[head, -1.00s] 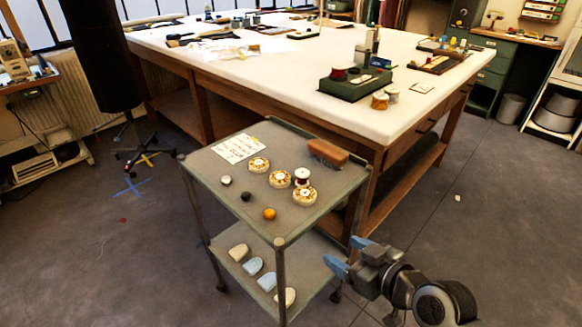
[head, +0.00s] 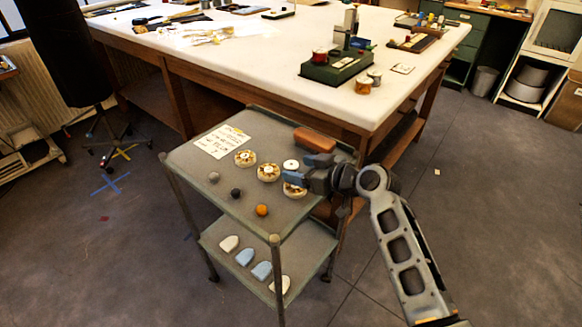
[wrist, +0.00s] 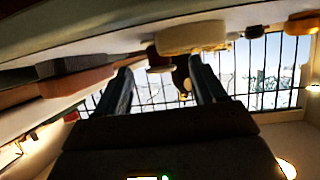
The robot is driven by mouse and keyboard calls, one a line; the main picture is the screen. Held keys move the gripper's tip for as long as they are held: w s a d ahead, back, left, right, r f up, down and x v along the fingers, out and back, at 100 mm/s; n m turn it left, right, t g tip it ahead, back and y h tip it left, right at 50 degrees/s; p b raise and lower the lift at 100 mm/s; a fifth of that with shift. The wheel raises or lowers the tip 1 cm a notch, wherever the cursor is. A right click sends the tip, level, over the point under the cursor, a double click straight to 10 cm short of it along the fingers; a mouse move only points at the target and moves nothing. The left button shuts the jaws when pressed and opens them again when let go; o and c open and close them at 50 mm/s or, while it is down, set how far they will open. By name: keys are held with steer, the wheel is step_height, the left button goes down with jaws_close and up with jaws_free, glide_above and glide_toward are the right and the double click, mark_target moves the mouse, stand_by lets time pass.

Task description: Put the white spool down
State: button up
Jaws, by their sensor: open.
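A spool with a white top (head: 291,165) stands on the top shelf of the grey trolley (head: 195,178). Its lower part is hidden behind my gripper in the head view. My gripper (head: 306,169) is open and empty, pointing left beside the spool, low over the shelf. In the wrist view, which looks upside down, a dark red and pale piece (wrist: 157,58), probably this spool, shows between the open fingers (wrist: 165,85), farther off. I cannot tell if anything touches.
Round cream discs (head: 245,158) stand close by, one partly behind my gripper. The large white table (head: 240,60) stands behind.

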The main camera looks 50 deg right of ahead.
steer(key=shift+x, duration=1.2)
steer(key=shift+c, duration=0.5)
steer(key=c, duration=1.1)
steer(key=shift+r, duration=0.45)
steer(key=r, duration=0.1)
steer(key=d+r, duration=0.1)
steer(key=r, duration=0.1)
steer(key=shift+s+r+b, duration=0.1)
steer(key=shift+r+b, duration=0.25)
steer(key=s+d+r+b, duration=0.1)
steer(key=s+d+r, duration=0.1)
steer(key=d+r, duration=0.4)
steer(key=d, duration=0.4)
steer(key=shift+s+d+b, duration=0.15)
steer(key=shift+s+b, duration=0.15)
